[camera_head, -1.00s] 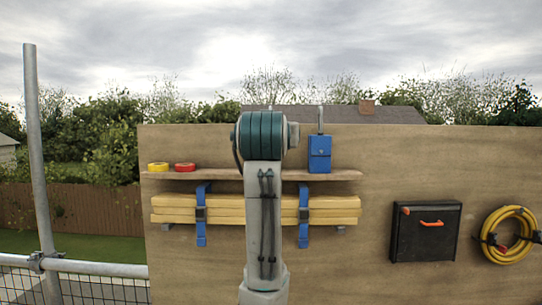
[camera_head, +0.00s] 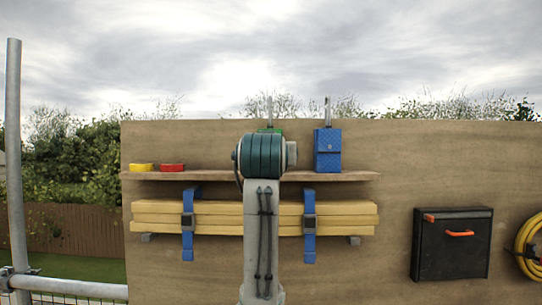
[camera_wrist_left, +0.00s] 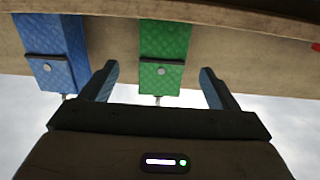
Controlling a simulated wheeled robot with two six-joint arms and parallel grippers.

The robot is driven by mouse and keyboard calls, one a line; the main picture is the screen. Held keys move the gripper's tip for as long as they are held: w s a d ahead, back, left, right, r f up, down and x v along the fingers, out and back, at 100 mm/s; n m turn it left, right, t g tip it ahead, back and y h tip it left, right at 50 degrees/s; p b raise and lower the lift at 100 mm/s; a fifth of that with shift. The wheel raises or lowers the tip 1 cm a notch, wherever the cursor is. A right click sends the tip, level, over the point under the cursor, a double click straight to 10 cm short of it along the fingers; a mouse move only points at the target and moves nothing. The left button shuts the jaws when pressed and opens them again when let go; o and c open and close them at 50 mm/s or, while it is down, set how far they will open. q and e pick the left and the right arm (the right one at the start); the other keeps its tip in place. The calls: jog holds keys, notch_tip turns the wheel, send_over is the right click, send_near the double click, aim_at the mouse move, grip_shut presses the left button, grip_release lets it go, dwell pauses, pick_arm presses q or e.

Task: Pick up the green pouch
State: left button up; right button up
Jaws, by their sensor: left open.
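The green pouch (camera_head: 270,130) stands on the wooden shelf; in the head view only its top edge shows, the rest hidden behind my arm. In the left wrist view, which is upside down, the green pouch (camera_wrist_left: 165,40) shows its quilted front and a round stud. My left gripper (camera_wrist_left: 158,69) is open, with one finger on each side of the pouch's outline and nothing held. Whether the fingers reach around it or are still in front of it I cannot tell. The head view hides this gripper behind the arm. My right gripper is not in view.
A blue pouch (camera_head: 328,150) stands close beside the green one; it also shows in the wrist view (camera_wrist_left: 48,65). The shelf (camera_head: 350,176) holds yellow (camera_head: 141,167) and red (camera_head: 172,167) rolls. Strapped timber (camera_head: 250,218) hangs below. A black case (camera_head: 452,250) is at right.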

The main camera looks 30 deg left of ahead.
pick_arm(q)
jog(key=p+x, duration=0.1)
jog(key=x, duration=0.1)
jog(key=p+x, duration=0.1)
jog(key=x, duration=0.1)
jog(key=r+p+x, duration=0.1)
jog(key=x, duration=0.1)
jog(key=shift+w+a, duration=0.25)
jog(key=shift+a, duration=0.15)
jog(key=shift+w+a+f, duration=0.15)
jog(key=shift+w+a, duration=0.1)
jog(key=shift+w, duration=0.05)
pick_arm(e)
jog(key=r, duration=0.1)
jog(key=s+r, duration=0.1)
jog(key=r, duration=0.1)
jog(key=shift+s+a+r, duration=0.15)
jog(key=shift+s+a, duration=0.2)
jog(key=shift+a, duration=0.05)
pick_arm(q)
jog(key=shift+d, duration=0.1)
jog(key=c, duration=1.3)
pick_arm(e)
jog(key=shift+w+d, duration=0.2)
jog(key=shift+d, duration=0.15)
pick_arm(q)
jog(key=shift+c, duration=0.2)
